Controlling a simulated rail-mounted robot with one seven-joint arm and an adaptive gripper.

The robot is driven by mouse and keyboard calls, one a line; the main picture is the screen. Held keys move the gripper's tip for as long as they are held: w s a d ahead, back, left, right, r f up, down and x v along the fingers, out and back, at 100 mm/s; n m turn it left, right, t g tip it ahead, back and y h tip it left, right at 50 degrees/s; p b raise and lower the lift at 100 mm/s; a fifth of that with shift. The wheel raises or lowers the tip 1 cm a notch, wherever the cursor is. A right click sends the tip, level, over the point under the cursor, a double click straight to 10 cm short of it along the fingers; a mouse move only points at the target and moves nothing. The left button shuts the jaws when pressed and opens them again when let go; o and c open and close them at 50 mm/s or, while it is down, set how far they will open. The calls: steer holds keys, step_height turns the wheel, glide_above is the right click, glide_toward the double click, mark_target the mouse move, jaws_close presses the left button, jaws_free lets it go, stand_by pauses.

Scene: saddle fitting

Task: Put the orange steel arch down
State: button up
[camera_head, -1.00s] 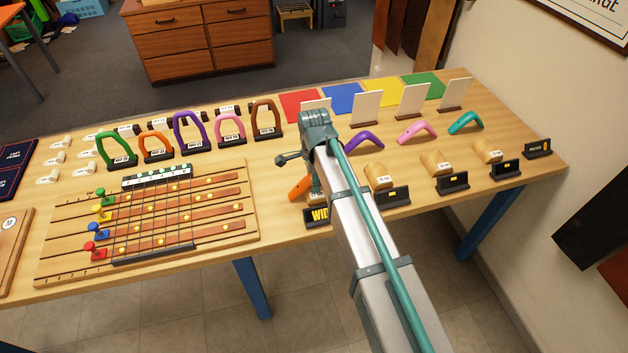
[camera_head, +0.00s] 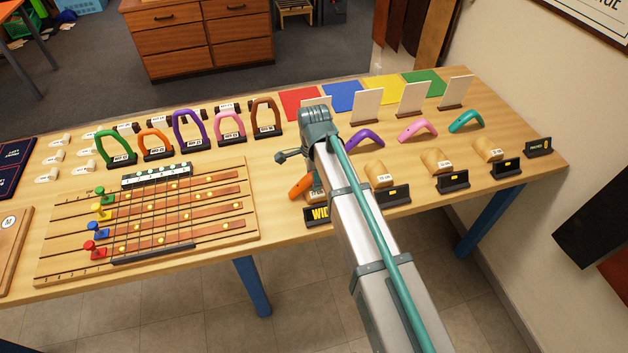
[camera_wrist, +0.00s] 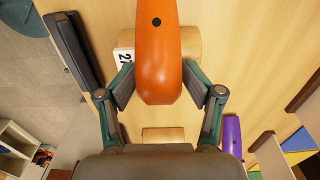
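The orange steel arch (camera_wrist: 160,70) fills the upper middle of the wrist view, a smooth curved band with a dark hole. In the head view its orange end (camera_head: 300,186) shows beside my arm; the rest is hidden. My gripper (camera_wrist: 160,78) has one pad close against each side of the arch and appears shut on it. Beneath the arch lies a light wooden saddle block (camera_wrist: 189,42) with a white number label. The block also shows partly in the head view (camera_head: 316,194). I cannot tell whether the arch touches the block.
A black sign (camera_head: 317,216) reading "WID..." stands in front of the block. Other wooden blocks (camera_head: 380,175) with dark signs continue rightward. Purple (camera_head: 365,140), pink (camera_head: 417,129) and teal (camera_head: 466,121) arches lie behind them. A slatted board with pegs (camera_head: 150,225) lies to the left.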

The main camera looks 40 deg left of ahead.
step_height(320, 180, up, 12)
steer(key=b, duration=0.2)
steer(key=shift+b, duration=0.4)
